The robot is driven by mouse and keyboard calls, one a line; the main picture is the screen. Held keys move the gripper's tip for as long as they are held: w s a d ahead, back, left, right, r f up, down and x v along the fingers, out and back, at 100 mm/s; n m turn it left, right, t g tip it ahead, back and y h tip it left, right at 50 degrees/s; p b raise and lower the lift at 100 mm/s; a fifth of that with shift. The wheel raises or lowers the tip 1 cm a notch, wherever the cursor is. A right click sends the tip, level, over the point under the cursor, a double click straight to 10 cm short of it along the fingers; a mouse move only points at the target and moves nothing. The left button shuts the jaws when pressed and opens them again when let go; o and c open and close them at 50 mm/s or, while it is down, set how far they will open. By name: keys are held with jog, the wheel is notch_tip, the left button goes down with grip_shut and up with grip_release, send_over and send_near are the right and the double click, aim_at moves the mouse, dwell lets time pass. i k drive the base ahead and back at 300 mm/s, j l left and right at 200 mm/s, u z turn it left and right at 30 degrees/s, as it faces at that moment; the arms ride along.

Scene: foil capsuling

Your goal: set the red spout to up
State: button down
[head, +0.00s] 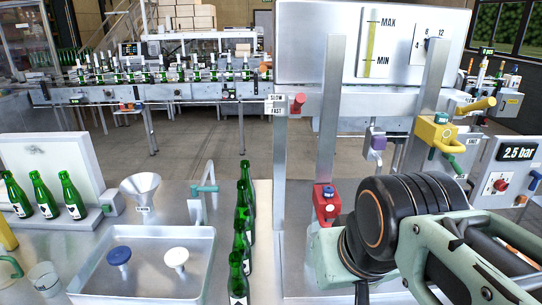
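A red spout block (326,205) with a small blue-green part on top sits low on the upright metal post, left of my arm. Its lower part stands close beside my arm's pale green link in the picture. Its outlet is too small to make out, so I cannot tell which way it points. My arm, with a black ribbed joint and pale green links, fills the lower right. I cannot make out my gripper's fingers anywhere, nor contact with the spout.
A yellow spout (436,133) and a purple one (376,144) are further right. A red lever (297,104) is by the SLOW/FAST plate. Green bottles (240,235) line the metal bench, beside a tray (201,284) holding blue and white stoppers. A gauge box (487,172) reads 2.5 bar.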

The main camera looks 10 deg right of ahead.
aim_at(324, 208)
jog(key=i+l+z, duration=0.15)
jog(key=k+j, duration=0.2)
jog(key=j, duration=0.2)
jog(key=k+j+z, duration=0.1)
jog(key=k+j, duration=0.15)
jog(key=j, duration=0.15)
jog(key=k+j+z, duration=0.1)
jog(key=k+j, duration=0.15)
jog(key=j, duration=0.15)
jog(key=i+l+u, duration=0.1)
jog(key=i+l, duration=0.1)
jog(key=l, duration=0.1)
